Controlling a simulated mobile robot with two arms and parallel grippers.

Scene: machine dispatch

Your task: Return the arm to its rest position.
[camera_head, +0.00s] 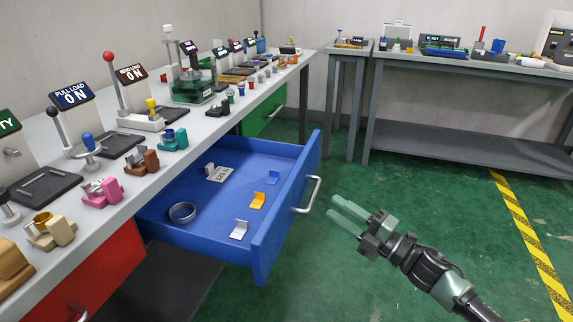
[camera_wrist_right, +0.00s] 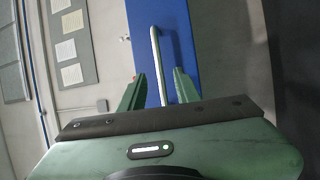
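My right arm comes in from the lower right. Its gripper (camera_head: 335,207) is open and empty, above the green floor just right of the blue drawer's silver handle (camera_head: 312,196). A gap shows between fingertips and handle in the head view. In the right wrist view the two green fingers (camera_wrist_right: 158,92) stand apart, with the handle (camera_wrist_right: 158,62) and blue drawer front (camera_wrist_right: 182,50) beyond them. The blue drawer (camera_head: 291,205) is pulled out. My left arm and gripper are not in view.
The drawer holds a grey ring (camera_head: 182,212), a labelled weight (camera_head: 217,173) and small blue, yellow and white brackets. The long workbench (camera_head: 215,127) on the left carries several machines. A second bench (camera_head: 470,72) stands at the back. Open green floor (camera_head: 400,190) lies right of the drawer.

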